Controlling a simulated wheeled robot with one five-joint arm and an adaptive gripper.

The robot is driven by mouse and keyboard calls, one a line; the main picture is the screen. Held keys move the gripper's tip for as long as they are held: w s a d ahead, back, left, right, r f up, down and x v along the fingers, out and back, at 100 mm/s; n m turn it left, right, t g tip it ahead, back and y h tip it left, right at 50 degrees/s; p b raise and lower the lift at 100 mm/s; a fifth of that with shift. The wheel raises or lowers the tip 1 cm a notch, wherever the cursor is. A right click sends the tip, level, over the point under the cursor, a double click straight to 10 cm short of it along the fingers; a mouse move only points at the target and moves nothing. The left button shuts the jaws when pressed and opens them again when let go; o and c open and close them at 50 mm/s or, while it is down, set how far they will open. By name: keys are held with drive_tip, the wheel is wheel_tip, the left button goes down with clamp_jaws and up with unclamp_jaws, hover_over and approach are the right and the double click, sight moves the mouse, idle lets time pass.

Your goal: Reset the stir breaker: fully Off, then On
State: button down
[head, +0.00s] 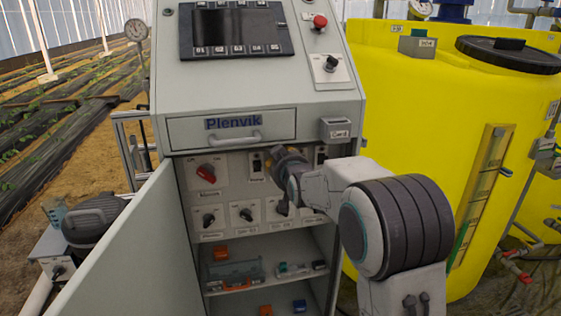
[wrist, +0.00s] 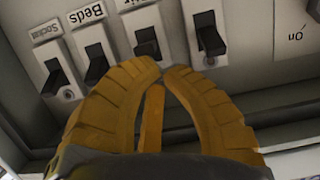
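In the wrist view, upside down, a row of black breaker levers sits on white plates. The stir breaker (wrist: 147,44), under a partly cut-off label ending in "ir", is just beyond my fingertips. Its lever looks shorter than its neighbours and sits differently; whether it is On or Off I cannot tell. My gripper (wrist: 163,72) has its yellow fingers brought together, with nothing seen between them. The tips are at or very near the lever; contact is unclear. In the head view my gripper (head: 280,158) covers the middle of the breaker row.
Beside it are the Beds breaker (wrist: 96,64), the Socket breaker (wrist: 54,77) and another breaker (wrist: 208,36), close to my fingers. The head view shows a red rotary switch (head: 206,170), several black knobs below, a drawer (head: 232,128) above and an open cabinet door (head: 135,255) at left.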

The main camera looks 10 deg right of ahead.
drive_tip(key=shift+f, duration=0.1)
drive_tip(key=t+b, duration=0.2)
drive_tip(key=b, duration=0.5)
drive_tip(key=f+t+b, duration=0.1)
drive_tip(key=t+b, duration=0.1)
drive_tip(key=b, duration=0.6)
drive_tip(key=shift+s+f, duration=0.2)
drive_tip(key=shift+s, duration=0.2)
